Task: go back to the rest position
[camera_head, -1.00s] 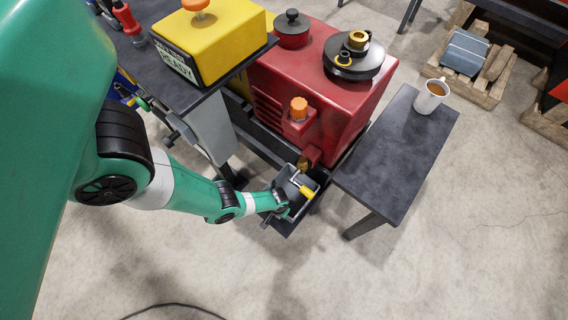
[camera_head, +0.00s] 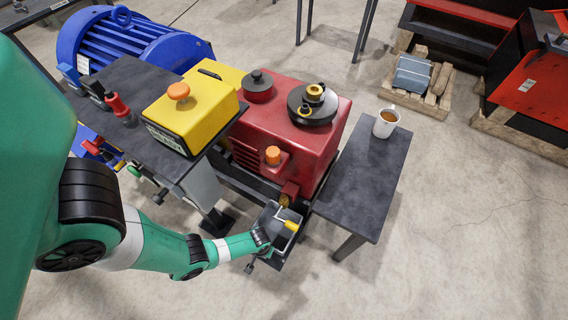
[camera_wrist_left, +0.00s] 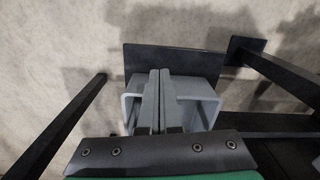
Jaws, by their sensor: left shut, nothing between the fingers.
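My left gripper (camera_wrist_left: 158,75) is shut and empty in the wrist view, its two fingers side by side. A crank with a yellow handle (camera_head: 291,225) is close to the fingers. My right gripper is in neither view.
A dark side table (camera_head: 355,190) with a white mug (camera_head: 386,122) is right of the machine. A yellow box (camera_head: 190,115) with an orange knob stands on a dark table (camera_head: 110,75) to the left, before a blue motor (camera_head: 130,40).

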